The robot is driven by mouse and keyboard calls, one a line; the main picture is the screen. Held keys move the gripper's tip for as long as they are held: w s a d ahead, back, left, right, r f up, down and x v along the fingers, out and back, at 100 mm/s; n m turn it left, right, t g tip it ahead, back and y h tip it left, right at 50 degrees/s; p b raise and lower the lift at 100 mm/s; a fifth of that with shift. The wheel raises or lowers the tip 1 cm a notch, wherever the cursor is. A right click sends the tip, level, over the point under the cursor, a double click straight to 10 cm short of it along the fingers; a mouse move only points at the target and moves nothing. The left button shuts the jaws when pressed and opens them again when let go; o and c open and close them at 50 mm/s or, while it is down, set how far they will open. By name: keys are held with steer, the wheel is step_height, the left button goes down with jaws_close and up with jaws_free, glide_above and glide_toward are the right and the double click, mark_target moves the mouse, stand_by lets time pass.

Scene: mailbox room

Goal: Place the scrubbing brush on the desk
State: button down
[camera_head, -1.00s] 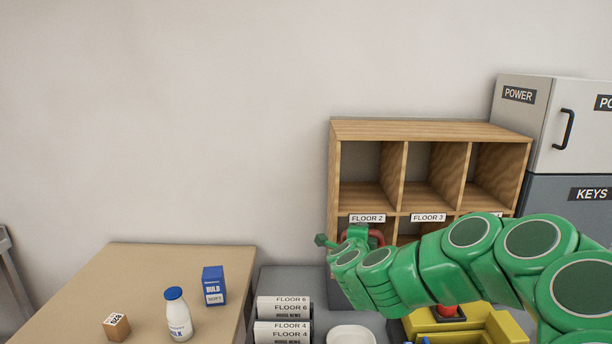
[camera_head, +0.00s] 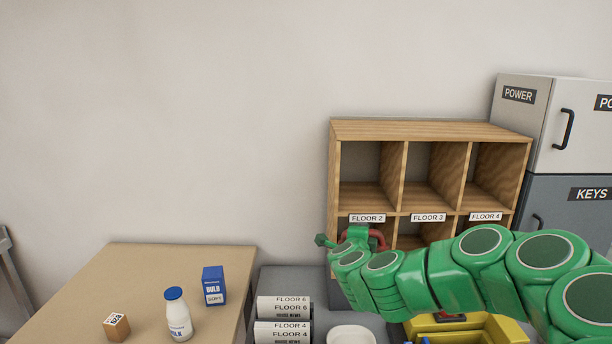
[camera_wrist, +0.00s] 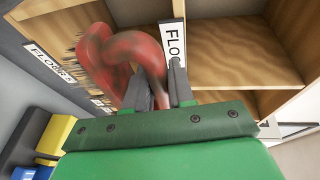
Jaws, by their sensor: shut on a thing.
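The scrubbing brush (camera_wrist: 118,55) has a red looped handle and dark bristles. It shows close up in the wrist view, and a bit of its red handle (camera_head: 377,238) shows behind my arm in the head view. My gripper (camera_wrist: 160,88) is shut on the red handle, with its grey fingers on either side. It is held in front of the wooden shelf near the FLOOR 2 label. The desk (camera_head: 130,262) is the tan table at the lower left of the head view. It is well to the left of my gripper.
On the desk are a milk bottle (camera_head: 178,315), a blue box (camera_head: 213,286) and a small brown box (camera_head: 117,327). Beside it are newspaper stacks (camera_head: 283,308) and a white bowl (camera_head: 350,334). The wooden shelf (camera_head: 430,130) stands behind my arm. The desk's back left is clear.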

stand_by(0.4)
step_height(320, 180, down, 18)
steer(key=w+a, duration=0.2)
steer(key=a, duration=0.1)
glide_above(360, 322)
step_height(360, 322, down, 7)
steer(key=shift+t+y, duration=0.4)
steer(key=shift+f, duration=2.35)
steer(key=shift+f+n, duration=0.15)
steer(key=shift+n, duration=0.15)
steer(key=c, duration=1)
jaws_free()
steer(key=shift+o, duration=0.2)
